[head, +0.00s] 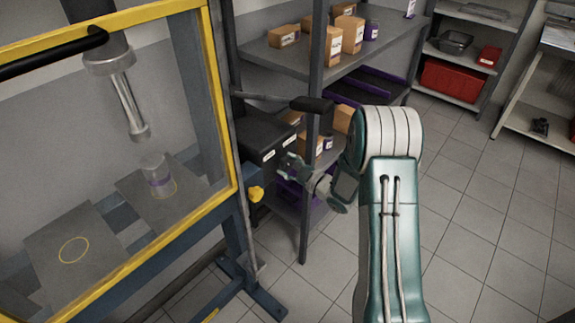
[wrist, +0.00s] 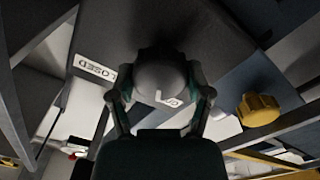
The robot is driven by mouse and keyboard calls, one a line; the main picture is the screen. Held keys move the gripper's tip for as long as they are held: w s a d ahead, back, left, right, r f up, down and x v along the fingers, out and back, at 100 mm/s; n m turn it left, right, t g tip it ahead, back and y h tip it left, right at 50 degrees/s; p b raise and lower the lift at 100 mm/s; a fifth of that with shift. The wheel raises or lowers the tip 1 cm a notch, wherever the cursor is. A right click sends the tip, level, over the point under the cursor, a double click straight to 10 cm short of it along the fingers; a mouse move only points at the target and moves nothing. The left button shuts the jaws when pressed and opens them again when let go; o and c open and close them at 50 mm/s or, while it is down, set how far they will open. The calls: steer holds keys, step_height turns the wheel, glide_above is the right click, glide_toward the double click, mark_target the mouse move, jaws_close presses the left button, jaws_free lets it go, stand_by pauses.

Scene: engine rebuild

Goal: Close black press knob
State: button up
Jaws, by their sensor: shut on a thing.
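The black press knob (wrist: 160,76) is a round dark grey cap with a pale mark on its face, in the middle of the wrist view. My gripper (wrist: 160,92) has a finger on each side of it and is shut on it. A label reading CLOSED (wrist: 95,68), upside down, is just left of the knob. In the head view my gripper (head: 287,165) is at the front of the black press box (head: 262,135), which carries small white labels. There the knob is hidden or too small to make out.
A yellow knob (head: 256,194) sits just below the box; it also shows right of my gripper in the wrist view (wrist: 258,110). The yellow-framed press (head: 215,100) stands left, with a jar (head: 158,175) inside. A lever handle (head: 312,104) juts out above. Shelves stand behind; the right floor is clear.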

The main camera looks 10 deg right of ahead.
steer(key=m, duration=0.6)
steer(key=shift+f, duration=0.2)
steer(key=m, duration=0.6)
steer(key=shift+d+m, duration=0.15)
steer(key=shift+m, duration=0.15)
steer(key=o, duration=1.1)
steer(key=shift+o, duration=0.2)
steer(key=shift+w, duration=0.1)
steer(key=shift+r, duration=0.1)
